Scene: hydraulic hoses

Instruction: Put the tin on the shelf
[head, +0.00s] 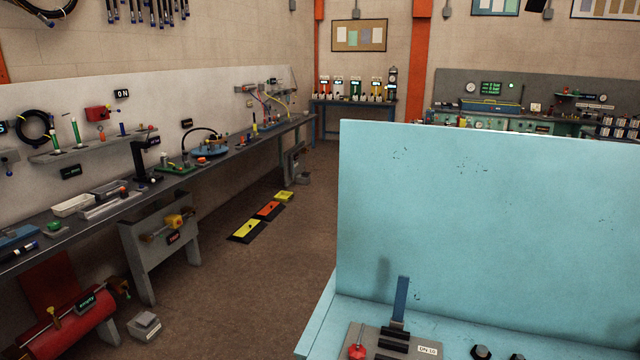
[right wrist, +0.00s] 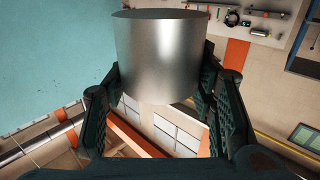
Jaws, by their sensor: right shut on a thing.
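A plain silver metal tin (right wrist: 157,58) fills the upper middle of the right wrist view. My right gripper (right wrist: 159,76) is shut on it, with one dark finger on each side. The tin is held up in the air. In the head view, a grey wall shelf (head: 92,147) holding green-filled tubes and small items is fixed to the white board on the left. I cannot tell if it is the task's shelf. Neither gripper nor the tin shows in the head view.
A light-blue bench with a tall back panel (head: 490,220) stands close at the right, with a lever box (head: 395,343) on it. A long grey workbench (head: 75,232) with several parts runs along the left wall. Yellow and orange ramps (head: 268,210) lie on the brown floor between.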

